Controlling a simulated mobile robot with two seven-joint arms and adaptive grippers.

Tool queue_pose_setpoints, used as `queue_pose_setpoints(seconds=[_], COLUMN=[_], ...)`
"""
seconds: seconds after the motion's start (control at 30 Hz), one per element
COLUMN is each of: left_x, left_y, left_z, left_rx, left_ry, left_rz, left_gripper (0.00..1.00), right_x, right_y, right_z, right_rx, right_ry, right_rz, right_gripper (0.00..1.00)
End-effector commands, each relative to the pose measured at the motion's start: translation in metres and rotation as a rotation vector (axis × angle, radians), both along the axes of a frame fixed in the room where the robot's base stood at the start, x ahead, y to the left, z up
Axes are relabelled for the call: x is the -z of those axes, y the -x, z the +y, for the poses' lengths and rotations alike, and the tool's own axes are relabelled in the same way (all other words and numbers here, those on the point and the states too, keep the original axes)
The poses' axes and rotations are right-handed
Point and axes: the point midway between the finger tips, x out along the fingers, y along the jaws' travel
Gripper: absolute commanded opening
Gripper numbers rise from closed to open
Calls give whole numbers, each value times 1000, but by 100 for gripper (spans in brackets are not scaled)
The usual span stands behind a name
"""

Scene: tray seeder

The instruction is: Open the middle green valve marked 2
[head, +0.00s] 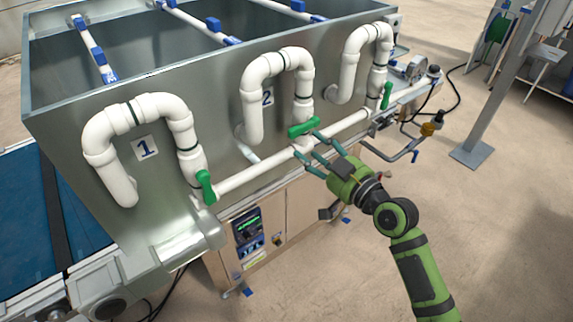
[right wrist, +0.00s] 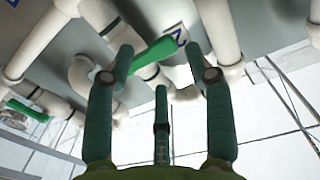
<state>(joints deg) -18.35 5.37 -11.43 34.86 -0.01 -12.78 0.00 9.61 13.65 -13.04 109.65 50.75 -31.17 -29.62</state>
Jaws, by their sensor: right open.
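The middle green valve handle (head: 303,127) sits on the white pipe beside the label 2 (head: 267,97). It lies roughly crosswise to its upright pipe. My right gripper (head: 312,149) is open, its fingers spread just below and to the right of the handle. In the right wrist view the green handle (right wrist: 152,54) shows beyond the fingers (right wrist: 160,62), and the left finger overlaps part of it. I cannot tell whether any finger touches it. My left gripper is not in view.
Another green handle (head: 206,187) is at pipe 1, and a third (head: 387,95) is at the right pipe. A horizontal white pipe (head: 250,172) runs along the metal tank front. A control box (head: 248,232) sits below. Open floor (head: 500,240) lies to the right.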

Motion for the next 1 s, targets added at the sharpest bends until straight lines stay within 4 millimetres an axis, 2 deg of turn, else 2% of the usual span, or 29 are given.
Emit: queue_pose_setpoints(seconds=[0.1,0.37,0.6,0.8,0.97,1.0], left_x=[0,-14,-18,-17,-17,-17], left_y=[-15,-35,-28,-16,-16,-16], left_z=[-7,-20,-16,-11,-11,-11], left_rx=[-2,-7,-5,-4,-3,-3], left_ry=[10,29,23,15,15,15], left_rz=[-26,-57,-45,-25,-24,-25], left_gripper=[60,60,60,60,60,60], right_x=[-13,-16,-14,-12,-12,-12], right_y=[0,-30,-50,-54,-54,-54], right_z=[6,27,42,45,45,45], right_rx=[-17,-16,-15,-15,-15,-15], right_ry=[-7,-9,-9,-6,-6,-6], right_rz=[-28,-27,-26,-25,-25,-25], right_gripper=[53,53,53,53,53,37])
